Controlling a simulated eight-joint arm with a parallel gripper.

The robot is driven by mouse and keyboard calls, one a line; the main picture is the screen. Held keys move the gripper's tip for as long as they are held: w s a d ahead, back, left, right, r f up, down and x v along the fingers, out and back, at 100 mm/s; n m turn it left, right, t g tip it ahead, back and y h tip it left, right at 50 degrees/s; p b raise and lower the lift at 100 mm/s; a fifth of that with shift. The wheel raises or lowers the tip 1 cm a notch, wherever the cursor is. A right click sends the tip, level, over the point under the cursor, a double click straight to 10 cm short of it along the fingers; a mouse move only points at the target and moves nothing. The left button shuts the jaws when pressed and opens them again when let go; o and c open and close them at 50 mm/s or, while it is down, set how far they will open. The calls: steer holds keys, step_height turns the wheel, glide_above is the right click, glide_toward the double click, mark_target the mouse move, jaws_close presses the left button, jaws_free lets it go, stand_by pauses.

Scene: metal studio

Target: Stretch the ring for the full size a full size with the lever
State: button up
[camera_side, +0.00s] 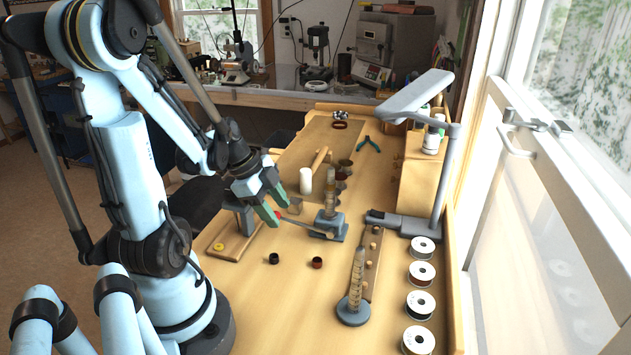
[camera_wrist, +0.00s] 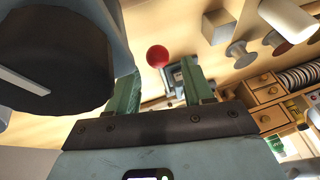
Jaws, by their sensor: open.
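The ring stretcher (camera_side: 328,228) stands mid-bench, with a blue-grey base and an upright tapered mandrel (camera_side: 330,190). Its lever (camera_side: 305,226) slants to the left and ends in a red ball knob (camera_side: 283,213). My gripper (camera_side: 288,198) is open and empty, above and close to the knob. In the wrist view, the red knob (camera_wrist: 157,56) shows between the two green fingers of my gripper (camera_wrist: 160,76), with the stretcher base (camera_wrist: 178,78) behind it. I cannot tell whether the fingers touch the knob. A ring on the mandrel is too small to make out.
Wire spools (camera_side: 420,305) line the right edge. A wooden stand (camera_side: 232,240) is left.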

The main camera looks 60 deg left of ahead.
steer(key=shift+x, duration=1.05)
jaws_close()
